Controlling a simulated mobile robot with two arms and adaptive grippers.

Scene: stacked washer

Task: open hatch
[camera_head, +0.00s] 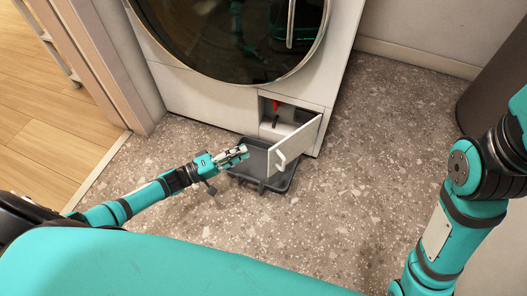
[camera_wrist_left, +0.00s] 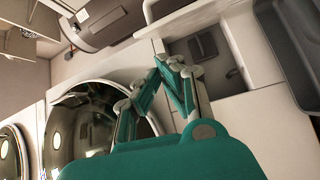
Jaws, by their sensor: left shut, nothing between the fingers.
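The white washer (camera_head: 205,95) has a large round dark glass door (camera_head: 230,35). At its lower right, a small white hatch (camera_head: 288,150) stands swung outward, with a small pull on its outer face. Behind it, the recess (camera_head: 285,115) shows a red part (camera_head: 276,105) and a dark part. My left gripper (camera_head: 243,154) is shut and empty, just left of the hatch and above a grey tray; I cannot tell whether it touches the hatch. In the left wrist view its fingers (camera_wrist_left: 163,72) show. My right arm shows at the right, but its gripper is out of frame.
A dark grey tray (camera_head: 272,185) lies on the speckled floor (camera_head: 330,220) below the hatch. A dark cylinder (camera_head: 497,85) stands at the right by the wall. A door frame and wooden floor (camera_head: 45,130) are at the left. The floor right of the hatch is clear.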

